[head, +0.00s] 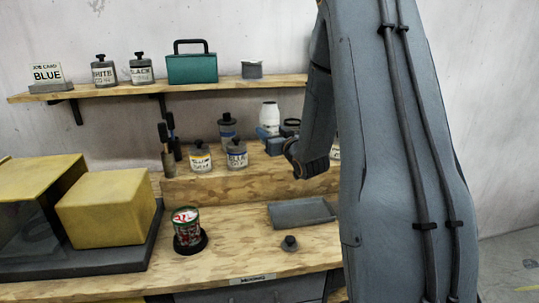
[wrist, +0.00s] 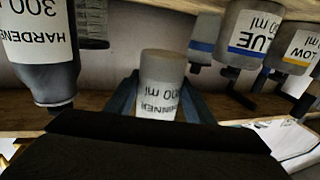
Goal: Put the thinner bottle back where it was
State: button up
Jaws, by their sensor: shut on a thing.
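The thinner bottle (wrist: 160,72), pale grey with a white label, is between the blue fingers of my gripper (wrist: 160,98) in the wrist view, where its label reads upside down. My gripper is shut on it. In the head view my gripper (head: 267,138) is at the raised back step, beyond the arm. A white bottle (head: 270,113) shows just above the fingers there; its label cannot be read. Whether the held bottle touches the step is hidden. The hardener bottle (wrist: 40,55) is close by at the left in the wrist view.
The blue bottle (head: 237,156) and yellow-banded bottle (head: 200,158) stand on the step (head: 240,185), with a grey bottle (head: 227,127) behind. The upper shelf (head: 130,88) overhangs.

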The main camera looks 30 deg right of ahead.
jog(key=f, duration=0.1)
jog(key=d+f, duration=0.1)
jog(key=f, duration=0.1)
jog(key=shift+s+p, duration=0.15)
jog(key=shift+p, duration=0.25)
jog(key=shift+f+p, duration=0.6)
jog(key=shift+f, duration=1.7)
jog(key=shift+f, duration=0.15)
jog(key=o, duration=1.4)
jog(key=shift+a, duration=0.1)
